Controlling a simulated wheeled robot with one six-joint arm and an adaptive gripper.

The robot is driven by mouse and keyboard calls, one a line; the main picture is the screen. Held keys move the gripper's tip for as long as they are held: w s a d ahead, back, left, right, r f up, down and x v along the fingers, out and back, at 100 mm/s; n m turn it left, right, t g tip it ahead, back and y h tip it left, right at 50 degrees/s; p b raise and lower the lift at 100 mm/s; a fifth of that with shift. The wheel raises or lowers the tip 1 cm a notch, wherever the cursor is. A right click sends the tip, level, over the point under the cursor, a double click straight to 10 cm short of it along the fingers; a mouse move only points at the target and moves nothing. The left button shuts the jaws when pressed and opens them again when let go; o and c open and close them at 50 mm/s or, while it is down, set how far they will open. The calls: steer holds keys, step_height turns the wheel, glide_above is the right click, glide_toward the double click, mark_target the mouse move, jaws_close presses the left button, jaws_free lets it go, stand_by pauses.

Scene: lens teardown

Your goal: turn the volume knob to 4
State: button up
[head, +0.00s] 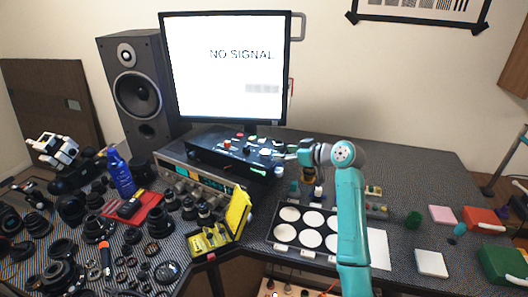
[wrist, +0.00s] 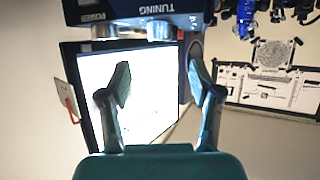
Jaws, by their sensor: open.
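A black device (head: 225,154) with a green lit display sits on a silver receiver (head: 170,174) below the monitor. In the wrist view a dark blue-black panel (wrist: 130,12) appears upside down, with the word TUNING on it. A silver knob (wrist: 159,29) shows by that word, and a second knob (wrist: 104,31) stands to its left. I cannot read a volume label or a 4 mark. My gripper (head: 284,156) is at the right end of the black device. In the wrist view my gripper (wrist: 160,80) is open and empty, its fingers apart from both knobs.
A monitor (head: 225,65) reading NO SIGNAL and a speaker (head: 138,85) stand behind. Camera lenses (head: 70,208) crowd the left. A yellow case (head: 238,214) stands in front of the receiver. A tray of white discs (head: 287,233) lies below my arm. Colored boxes (head: 483,219) sit right.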

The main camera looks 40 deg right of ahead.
mark_target(267, 152)
steer(key=x, duration=1)
steer(key=shift+w+a+f, duration=0.1)
steer(key=shift+w+f, duration=0.1)
steer(key=shift+w, duration=0.15)
steer(key=shift+c, duration=0.2)
steer(key=c, duration=1.1)
